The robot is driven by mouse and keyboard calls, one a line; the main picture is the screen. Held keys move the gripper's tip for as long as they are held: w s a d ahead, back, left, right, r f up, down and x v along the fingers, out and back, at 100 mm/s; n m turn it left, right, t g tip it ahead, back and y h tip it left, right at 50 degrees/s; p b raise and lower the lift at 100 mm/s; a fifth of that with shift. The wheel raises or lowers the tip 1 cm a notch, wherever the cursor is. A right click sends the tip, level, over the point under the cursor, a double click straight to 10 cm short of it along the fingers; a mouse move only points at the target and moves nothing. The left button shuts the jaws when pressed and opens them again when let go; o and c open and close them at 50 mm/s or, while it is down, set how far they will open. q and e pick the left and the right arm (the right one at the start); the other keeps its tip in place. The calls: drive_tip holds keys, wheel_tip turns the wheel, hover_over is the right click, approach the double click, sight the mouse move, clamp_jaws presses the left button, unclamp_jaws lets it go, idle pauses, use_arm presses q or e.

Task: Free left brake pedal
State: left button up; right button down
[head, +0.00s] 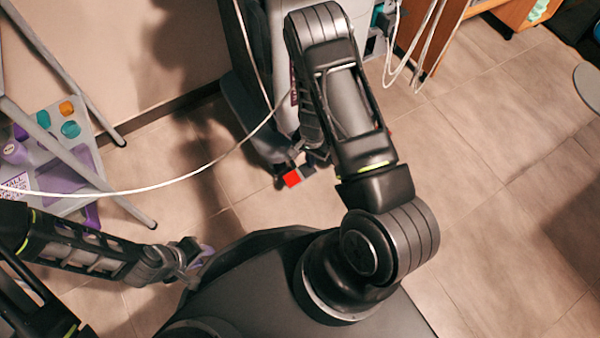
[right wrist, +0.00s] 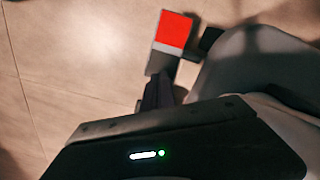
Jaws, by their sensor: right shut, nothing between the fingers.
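The brake pedal (head: 291,178) has a red face and sits low at the front foot of a grey wheeled machine (head: 254,95). In the right wrist view the red pedal (right wrist: 173,30) is at top centre, with a grey strip along its lower edge. My right gripper (head: 312,158) is down beside the pedal, partly hidden by my own arm. Its dark fingers (right wrist: 158,90) are shut and empty, just below the pedal in the wrist view; whether they touch it I cannot tell. My left gripper (head: 192,258) is low beside my base, away from the machine; its jaws are unclear.
A white cable (head: 140,188) hangs across the left of the head view toward the machine. A shelf rack (head: 75,150) with coloured items stands at left. More cables (head: 410,60) and a wooden cabinet (head: 445,35) are at upper right.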

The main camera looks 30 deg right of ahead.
drive_tip(key=shift+f+b, duration=1.1)
drive_tip(key=shift+f, duration=0.3)
drive_tip(key=shift+r, duration=0.1)
wheel_tip(320, 180, up, 7)
drive_tip(key=p, duration=0.6)
idle(0.6)
